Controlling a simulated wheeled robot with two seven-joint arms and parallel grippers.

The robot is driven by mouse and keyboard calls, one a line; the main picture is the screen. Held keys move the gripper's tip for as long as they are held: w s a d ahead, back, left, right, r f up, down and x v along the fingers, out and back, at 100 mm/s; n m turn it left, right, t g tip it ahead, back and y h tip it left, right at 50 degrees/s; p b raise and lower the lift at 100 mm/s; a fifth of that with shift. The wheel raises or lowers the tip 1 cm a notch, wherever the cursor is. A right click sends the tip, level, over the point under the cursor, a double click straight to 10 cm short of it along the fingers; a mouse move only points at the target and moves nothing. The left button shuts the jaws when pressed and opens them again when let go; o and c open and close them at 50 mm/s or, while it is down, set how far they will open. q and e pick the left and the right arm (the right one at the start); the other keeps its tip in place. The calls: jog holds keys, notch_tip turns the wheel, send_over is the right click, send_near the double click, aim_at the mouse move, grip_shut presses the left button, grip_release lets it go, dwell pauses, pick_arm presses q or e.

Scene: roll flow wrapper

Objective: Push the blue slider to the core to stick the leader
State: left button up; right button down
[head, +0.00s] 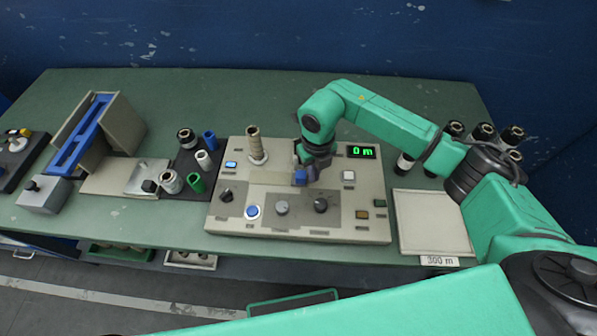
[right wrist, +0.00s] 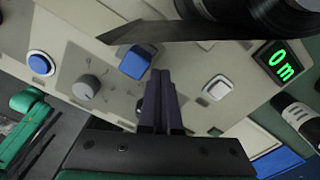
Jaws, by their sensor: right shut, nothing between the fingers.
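The blue slider (head: 300,177) sits on the grey control panel (head: 222,210), right of and nearer than the upright beige core (head: 255,145). In the right wrist view the blue slider (right wrist: 136,62) is a small blue block just beyond the fingertips. My right gripper (head: 308,168) is shut and empty, low over the panel beside the slider. Its closed fingers (right wrist: 160,75) point at the slider; I cannot tell whether they touch it. A dark flat strip (right wrist: 165,31) lies beyond the slider; I cannot tell whether it is the leader. My left gripper is not in view.
The panel has knobs (head: 281,208), a round blue button (head: 252,211) and a display (head: 361,151) reading 0 m. Several rolls (head: 171,181) stand left, more stand right (head: 484,132). A blue-and-beige holder (head: 83,140) stands far left. A pale tray (head: 432,222) at right is empty.

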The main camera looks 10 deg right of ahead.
jog(key=shift+w+a+b, duration=0.45)
jog(key=shift+a+b, duration=0.3)
jog(key=shift+a, duration=0.95)
jog(key=shift+w+a+b, duration=0.4)
jog(key=shift+a+b, duration=0.3)
jog(key=shift+a, duration=0.95)
jog(key=shift+w+a+b, duration=0.45)
jog(key=shift+a+b, duration=0.3)
jog(key=shift+a, duration=0.95)
jog(key=shift+s+d+r, duration=0.1)
jog(key=shift+s+d, duration=0.05)
jog(key=shift+d, duration=0.55)
notch_tip(320, 180, up, 8)
jog(key=p, duration=0.5)
